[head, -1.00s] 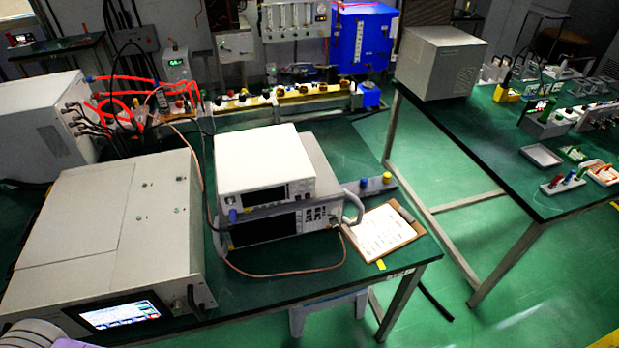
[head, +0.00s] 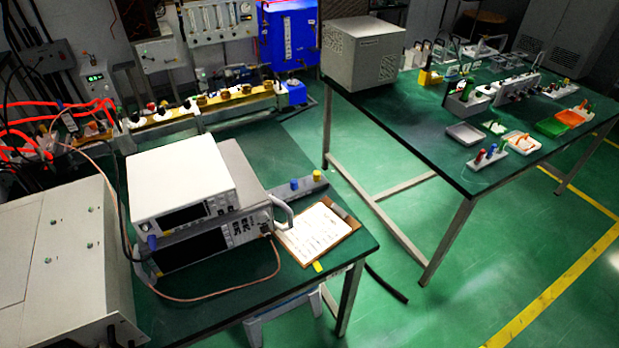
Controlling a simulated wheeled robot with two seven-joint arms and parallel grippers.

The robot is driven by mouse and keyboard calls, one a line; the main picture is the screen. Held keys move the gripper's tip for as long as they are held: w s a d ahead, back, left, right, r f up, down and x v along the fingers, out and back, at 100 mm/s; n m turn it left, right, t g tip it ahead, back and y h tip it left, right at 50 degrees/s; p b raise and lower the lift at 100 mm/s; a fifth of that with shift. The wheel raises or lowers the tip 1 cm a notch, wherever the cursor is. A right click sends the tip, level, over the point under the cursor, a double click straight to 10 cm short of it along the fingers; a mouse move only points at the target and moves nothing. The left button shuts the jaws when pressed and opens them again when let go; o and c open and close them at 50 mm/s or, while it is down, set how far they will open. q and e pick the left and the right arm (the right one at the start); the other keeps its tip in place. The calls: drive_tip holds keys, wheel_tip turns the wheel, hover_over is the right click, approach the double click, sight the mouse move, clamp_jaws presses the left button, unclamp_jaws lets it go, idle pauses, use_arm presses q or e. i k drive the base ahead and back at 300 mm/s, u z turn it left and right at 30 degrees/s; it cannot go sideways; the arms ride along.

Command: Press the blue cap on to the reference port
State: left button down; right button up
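A small blue cap (head: 294,183) sits on a grey strip (head: 280,193) beside the stacked instruments on the left bench. A yellow cap (head: 317,175) sits on the same strip, to its right. Another small blue piece (head: 151,242) is at the front left of the lower instrument (head: 205,245). A white instrument (head: 180,180) lies on top of that one. I cannot tell which fitting is the reference port. Neither of my grippers is in view.
A clipboard with paper (head: 314,232) lies near the bench's right edge. A copper-coloured cable (head: 230,297) loops in front of the instruments. A large grey unit (head: 60,250) fills the lower left. The right table (head: 425,130) holds trays and small fixtures; green floor lies between.

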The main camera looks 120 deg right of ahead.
sight(294, 186)
drive_tip(key=k, duration=2.6)
drive_tip(key=z, duration=1.5)
drive_tip(key=i, duration=0.35)
